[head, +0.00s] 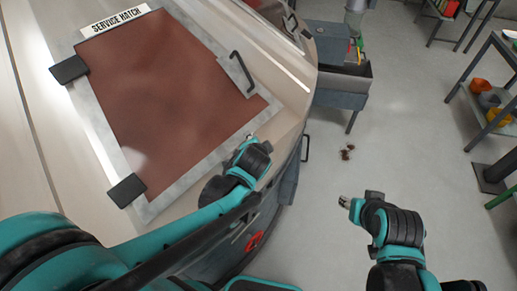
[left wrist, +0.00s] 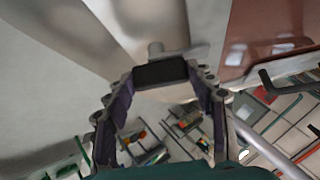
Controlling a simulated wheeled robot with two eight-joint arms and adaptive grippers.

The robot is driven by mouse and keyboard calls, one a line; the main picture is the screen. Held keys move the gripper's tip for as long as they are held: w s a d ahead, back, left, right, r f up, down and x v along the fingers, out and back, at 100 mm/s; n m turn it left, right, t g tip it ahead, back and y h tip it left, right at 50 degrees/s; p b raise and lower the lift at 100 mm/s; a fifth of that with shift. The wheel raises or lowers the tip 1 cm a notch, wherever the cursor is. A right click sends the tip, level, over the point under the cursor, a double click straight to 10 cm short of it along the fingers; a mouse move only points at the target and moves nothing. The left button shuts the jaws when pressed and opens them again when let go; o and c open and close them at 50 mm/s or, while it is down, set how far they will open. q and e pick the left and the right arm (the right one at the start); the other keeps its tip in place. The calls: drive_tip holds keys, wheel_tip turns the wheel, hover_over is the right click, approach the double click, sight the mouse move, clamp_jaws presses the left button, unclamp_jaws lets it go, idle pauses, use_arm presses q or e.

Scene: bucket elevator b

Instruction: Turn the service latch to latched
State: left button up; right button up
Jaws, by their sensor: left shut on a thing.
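The service hatch (head: 165,100) is a brown-red panel in a grey frame on the pale machine housing, and it looks closed. My left gripper (head: 250,139) is at the frame's lower right edge, near the black hatch handle (head: 242,72). In the left wrist view my left gripper (left wrist: 160,78) is shut on a dark block at a small grey metal piece, which I take for the service latch (left wrist: 182,52). In the head view the gripper mostly hides the latch, so its angle is unclear. My right gripper (head: 345,202) hangs over the floor, away from the hatch; its jaws are too small to read.
Two black hinges (head: 127,190) sit on the hatch's left side. A grey bench (head: 340,85) stands beyond the machine. A shelf with orange bowls (head: 480,85) stands at the right.

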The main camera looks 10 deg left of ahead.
use_arm(q)
drive_tip(key=shift+d+f+n+y, duration=0.1)
drive_tip(key=shift+n+y, duration=0.2)
drive_tip(key=shift+n, duration=0.3)
drive_tip(key=shift+b, duration=0.3)
drive_tip(key=o, duration=1.2)
drive_tip(key=shift+c, duration=0.2)
drive_tip(key=v, duration=1.2)
drive_tip(key=shift+s+f, duration=0.15)
drive_tip(key=shift+s, duration=0.05)
